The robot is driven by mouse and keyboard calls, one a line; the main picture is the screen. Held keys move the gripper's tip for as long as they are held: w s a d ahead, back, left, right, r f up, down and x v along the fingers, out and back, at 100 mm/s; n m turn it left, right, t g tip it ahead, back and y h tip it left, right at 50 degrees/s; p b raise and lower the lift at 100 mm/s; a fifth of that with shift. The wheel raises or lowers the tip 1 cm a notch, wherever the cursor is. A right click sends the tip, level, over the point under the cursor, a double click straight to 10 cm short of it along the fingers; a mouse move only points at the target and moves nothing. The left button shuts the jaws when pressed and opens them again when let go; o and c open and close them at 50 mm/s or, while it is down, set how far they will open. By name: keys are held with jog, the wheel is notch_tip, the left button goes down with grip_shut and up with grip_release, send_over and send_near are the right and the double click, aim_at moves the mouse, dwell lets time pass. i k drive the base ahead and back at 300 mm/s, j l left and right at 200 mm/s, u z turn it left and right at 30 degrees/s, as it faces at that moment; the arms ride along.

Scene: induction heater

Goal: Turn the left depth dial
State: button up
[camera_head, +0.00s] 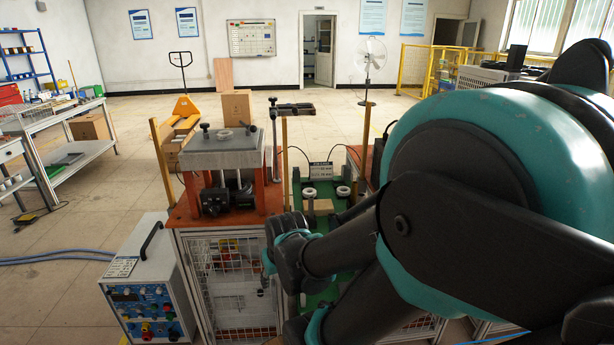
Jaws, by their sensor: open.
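I cannot make out for certain which part is the left depth dial. A small display (321,171) with lines of text, seemingly values in mm, stands at the back of the green bench (297,199). Below it are two pale round pieces, a left one (308,193) and a right one (343,191). A grey control box (148,285) with several small coloured knobs stands on the floor at lower left. My black and teal arm fills the right side and reaches left across the green bench, hiding much of it. My gripper's fingers cannot be seen.
A grey press block (215,150) stands on a red-topped bench (185,214) with wire-mesh sides, left of my arm. Yellow posts rise around the benches. A cardboard box (237,107) and a pallet jack (184,105) stand behind. Open floor lies at left and beyond.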

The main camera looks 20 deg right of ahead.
aim_at(214, 207)
jog(key=k+j+z, duration=0.3)
jog(key=k+z, duration=0.25)
jog(key=k, duration=0.3)
